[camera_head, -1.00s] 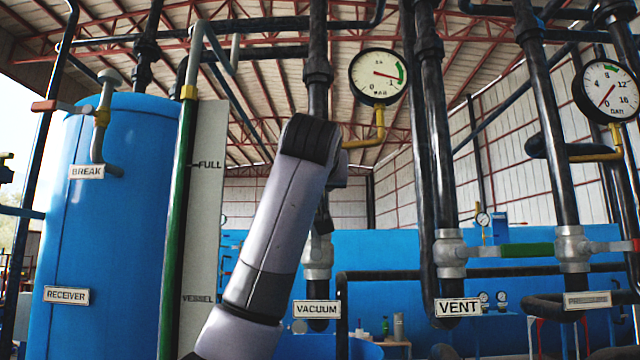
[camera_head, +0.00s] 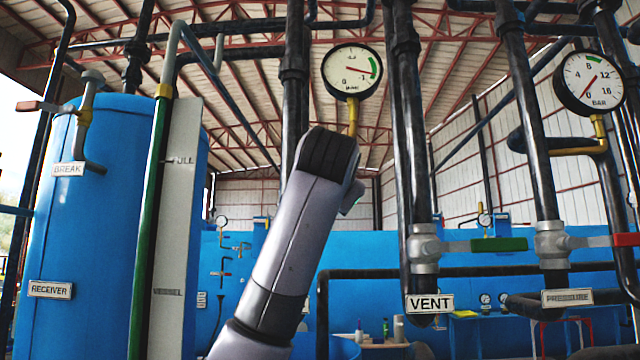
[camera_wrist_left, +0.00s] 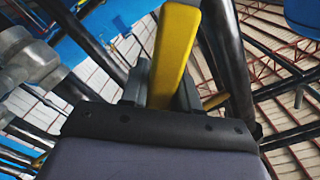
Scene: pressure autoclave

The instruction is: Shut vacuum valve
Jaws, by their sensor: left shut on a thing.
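In the left wrist view a yellow handle (camera_wrist_left: 174,48), apparently the vacuum valve's, stands between the two fingers of my left gripper (camera_wrist_left: 161,88). The gripper is shut on it. In the head view my left arm (camera_head: 290,240) rises from the bottom and covers the vacuum valve's body and its label. The gripper's fingers are hidden there behind the wrist. The vacuum pipe (camera_head: 294,75) shows above the arm, with its gauge (camera_head: 352,71) to the right. My right gripper is in neither view.
To the right stand the vent valve (camera_head: 425,248) with a green handle (camera_head: 499,244) and the pressure valve (camera_head: 551,245) with a red-ended handle. The blue receiver tank (camera_head: 85,220) is at left, beside a green pipe (camera_head: 150,235). A grey fitting (camera_wrist_left: 25,65) shows in the wrist view.

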